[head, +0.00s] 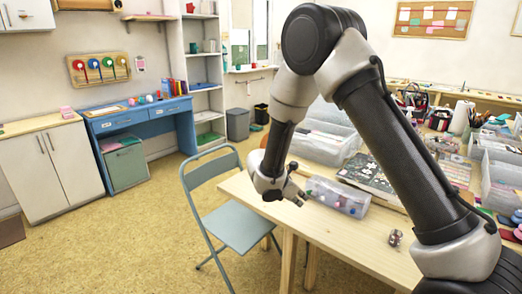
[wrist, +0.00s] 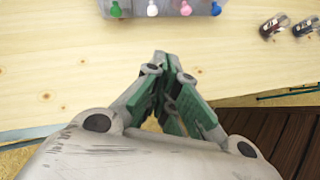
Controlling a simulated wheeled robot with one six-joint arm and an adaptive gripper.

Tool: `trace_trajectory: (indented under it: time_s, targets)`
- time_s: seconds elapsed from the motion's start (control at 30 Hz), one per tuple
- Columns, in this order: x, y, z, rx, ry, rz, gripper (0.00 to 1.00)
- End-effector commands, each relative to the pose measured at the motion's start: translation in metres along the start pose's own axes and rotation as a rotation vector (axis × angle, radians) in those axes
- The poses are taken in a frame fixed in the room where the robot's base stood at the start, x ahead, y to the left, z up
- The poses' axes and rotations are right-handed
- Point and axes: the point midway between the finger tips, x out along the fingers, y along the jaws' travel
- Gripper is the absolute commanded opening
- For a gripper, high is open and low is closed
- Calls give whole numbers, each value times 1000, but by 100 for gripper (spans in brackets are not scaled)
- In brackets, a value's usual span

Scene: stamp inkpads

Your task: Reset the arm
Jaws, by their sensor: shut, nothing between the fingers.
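My gripper (head: 297,194) hangs over the left edge of the wooden table (head: 342,237) in the head view, at the end of my bent arm. In the wrist view my gripper (wrist: 170,105) shows its green-padded fingers close together, shut and empty. The fingers are over the pale table top (wrist: 60,85) near its edge. A clear plastic case (head: 338,196) with coloured items lies just right of the gripper in the head view, apart from it. Its edge with several coloured knobs (wrist: 153,9) shows at the top of the wrist view.
A blue-grey folding chair (head: 238,228) stands left of the table, close to the gripper. A small metallic item (head: 395,237) lies on the table front. Clear bins (head: 325,140) and a patterned book (head: 367,174) lie behind.

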Motion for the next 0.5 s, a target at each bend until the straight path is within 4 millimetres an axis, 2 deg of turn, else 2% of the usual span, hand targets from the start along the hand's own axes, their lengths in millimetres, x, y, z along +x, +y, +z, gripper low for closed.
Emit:
trace_trajectory:
  time_s: [0.1,0.27,0.5]
  targets:
    - [-13,-46,29,232,13,-124,0]
    - [-40,-103,77,562,49,-266,0]
    - [-95,-199,138,1100,171,-471,0]
